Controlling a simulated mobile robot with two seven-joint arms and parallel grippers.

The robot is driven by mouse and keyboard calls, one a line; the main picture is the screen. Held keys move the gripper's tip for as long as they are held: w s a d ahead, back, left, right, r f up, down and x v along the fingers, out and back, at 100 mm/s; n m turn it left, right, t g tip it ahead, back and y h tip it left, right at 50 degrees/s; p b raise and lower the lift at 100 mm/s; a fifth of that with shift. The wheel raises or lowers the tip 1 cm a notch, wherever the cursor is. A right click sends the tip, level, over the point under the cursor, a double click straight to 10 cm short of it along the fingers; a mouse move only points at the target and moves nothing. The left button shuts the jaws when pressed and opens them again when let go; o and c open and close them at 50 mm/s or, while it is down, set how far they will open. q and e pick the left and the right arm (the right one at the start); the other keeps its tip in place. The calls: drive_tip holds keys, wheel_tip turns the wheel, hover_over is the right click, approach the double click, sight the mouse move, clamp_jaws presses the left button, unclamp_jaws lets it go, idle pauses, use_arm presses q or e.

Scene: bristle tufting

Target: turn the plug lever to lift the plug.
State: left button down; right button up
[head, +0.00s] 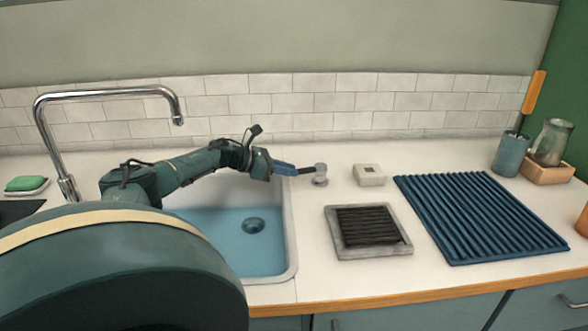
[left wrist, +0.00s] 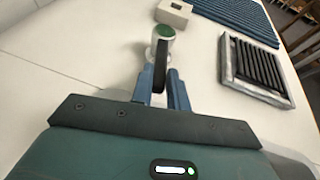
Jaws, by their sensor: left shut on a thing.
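The plug lever (head: 320,174) is a small metal post with a dark handle, standing on the counter to the right of the sink. My left gripper (head: 292,170) reaches it from the left and is shut on the dark handle. In the left wrist view the lever's post (left wrist: 163,33) has a green top, and its dark handle (left wrist: 160,68) lies between my two blue fingers (left wrist: 161,85). The plug (head: 254,225) is a dark round piece at the bottom of the sink, under blue water; whether it is raised, I cannot tell. My right gripper is not in view.
The sink (head: 291,255) lies below my left forearm, with a chrome faucet (head: 105,93) at left. A small pale box (head: 369,175), a framed dark grille (head: 372,254) and a blue ribbed mat (head: 480,215) are right of the lever. Bare counter surrounds the lever.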

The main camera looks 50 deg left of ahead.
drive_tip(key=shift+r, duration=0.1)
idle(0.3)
use_arm(q)
drive_tip(key=c, duration=1.4)
unclamp_jaws()
drive_tip(key=shift+o, duration=0.2)
